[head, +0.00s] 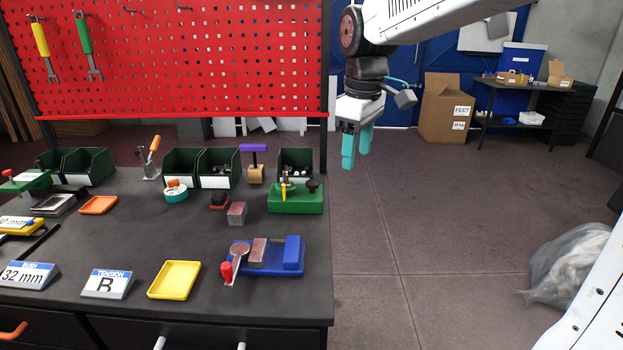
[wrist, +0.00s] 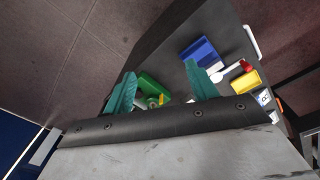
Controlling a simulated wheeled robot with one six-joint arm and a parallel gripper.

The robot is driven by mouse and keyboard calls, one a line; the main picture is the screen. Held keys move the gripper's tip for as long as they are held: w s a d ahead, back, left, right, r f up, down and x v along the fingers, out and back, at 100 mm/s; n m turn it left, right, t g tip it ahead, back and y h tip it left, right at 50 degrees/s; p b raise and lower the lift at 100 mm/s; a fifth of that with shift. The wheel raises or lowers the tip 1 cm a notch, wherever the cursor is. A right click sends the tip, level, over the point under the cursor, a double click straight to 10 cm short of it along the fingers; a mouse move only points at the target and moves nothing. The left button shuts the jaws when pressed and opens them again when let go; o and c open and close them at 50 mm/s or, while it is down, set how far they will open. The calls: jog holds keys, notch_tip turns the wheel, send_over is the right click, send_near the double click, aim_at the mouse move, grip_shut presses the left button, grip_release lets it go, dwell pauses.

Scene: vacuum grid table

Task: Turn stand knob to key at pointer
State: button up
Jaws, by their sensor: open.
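A green stand (head: 295,201) sits near the table's right edge. A black knob (head: 312,186) and an upright yellow part (head: 284,191) are on its top. The knob's marks and any pointer are too small to read. A card (head: 107,283) at the table's front reads "TENSION" with a large "R". My gripper (head: 357,155) is open and empty, with teal fingers pointing down, in the air right of the table and apart from the stand. In the wrist view, the green stand (wrist: 150,87) shows between the fingers of my gripper (wrist: 160,70).
A blue fixture (head: 270,262) with a red-handled lever stands in front of the green stand. A small metal block (head: 237,213) lies to the left. Green bins (head: 219,168) and a purple-topped tool (head: 254,163) stand behind. A yellow tray (head: 174,280) lies at the front.

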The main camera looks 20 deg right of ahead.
jog(key=w+a+f+n, duration=0.1)
jog(key=w+f+n, duration=0.35)
jog(key=w, duration=0.95)
jog(key=n, duration=0.3)
send_near(312, 182)
jog(key=shift+d+f+g, duration=0.1)
jog(key=shift+f+g, duration=0.1)
jog(key=shift+g, duration=0.1)
jog(key=shift+w+f, duration=0.2)
jog(key=shift+f, duration=0.15)
notch_tip(312, 182, down, 7)
jog(key=shift+f, duration=0.25)
jog(key=c, duration=1)
